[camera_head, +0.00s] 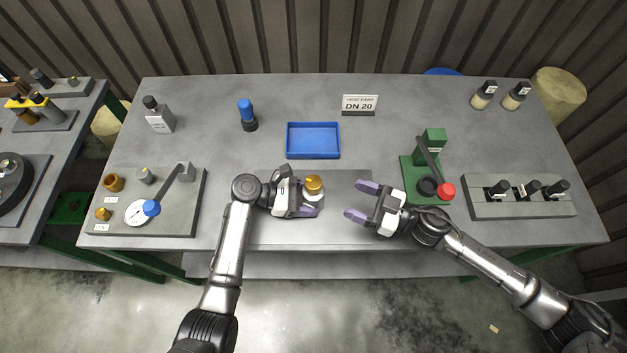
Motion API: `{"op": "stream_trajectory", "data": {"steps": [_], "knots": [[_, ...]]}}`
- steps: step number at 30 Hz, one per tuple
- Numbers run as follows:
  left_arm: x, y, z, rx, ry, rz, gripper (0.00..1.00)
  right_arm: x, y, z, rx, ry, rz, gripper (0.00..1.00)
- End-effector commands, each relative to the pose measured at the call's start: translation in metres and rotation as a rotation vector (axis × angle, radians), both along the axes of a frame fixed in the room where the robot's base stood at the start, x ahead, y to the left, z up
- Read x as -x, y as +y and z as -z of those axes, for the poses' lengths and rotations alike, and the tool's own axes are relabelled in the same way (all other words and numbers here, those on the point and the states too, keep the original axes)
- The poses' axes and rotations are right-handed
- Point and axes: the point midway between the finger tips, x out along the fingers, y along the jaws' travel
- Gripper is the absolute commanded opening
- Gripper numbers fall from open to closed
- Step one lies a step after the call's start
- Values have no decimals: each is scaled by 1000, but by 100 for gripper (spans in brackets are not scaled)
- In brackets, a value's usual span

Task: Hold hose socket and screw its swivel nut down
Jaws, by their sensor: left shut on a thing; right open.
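A brass-coloured swivel nut (314,183) sits on top of a pale hose socket (317,198) near the front middle of the table. My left gripper (308,198) is shut on the socket from the left, below the nut, and its fingers hide part of it. My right gripper (357,201) is open and empty, to the right of the socket, with its fingers pointing left towards it. A gap separates the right fingers from the nut. I cannot tell how far the nut is screwed down.
A blue tray (313,155) lies behind the socket. A green lever press with a red knob (446,191) stands close to my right gripper. A grey plate with a blue-knobbed lever (152,208) is at left, a block with black handles (530,208) at right. A DN 20 sign (359,105) stands behind.

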Motion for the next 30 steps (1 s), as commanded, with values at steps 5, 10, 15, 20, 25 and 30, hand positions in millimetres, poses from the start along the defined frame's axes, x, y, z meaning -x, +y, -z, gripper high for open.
{"op": "stream_trajectory", "data": {"steps": [5, 10, 15, 20, 25, 30], "knots": [[0, 0, 1, -1, 1, 1, 23, -11, 27, -1, -3, -3, -6, 68], [0, 0, 1, -1, 1, 1, 23, -23, 54, -1, -3, -1, -4, 68], [0, 0, 1, -1, 1, 1, 23, -33, 78, -1, -2, -1, -4, 68], [0, 0, 1, -1, 1, 1, 23, -40, 93, 0, -1, 0, -2, 68], [0, 0, 1, -1, 1, 1, 23, -44, 101, 0, -1, 0, -1, 68], [0, 0, 1, -1, 1, 1, 23, -45, 103, 0, 0, 0, -1, 68]]}}
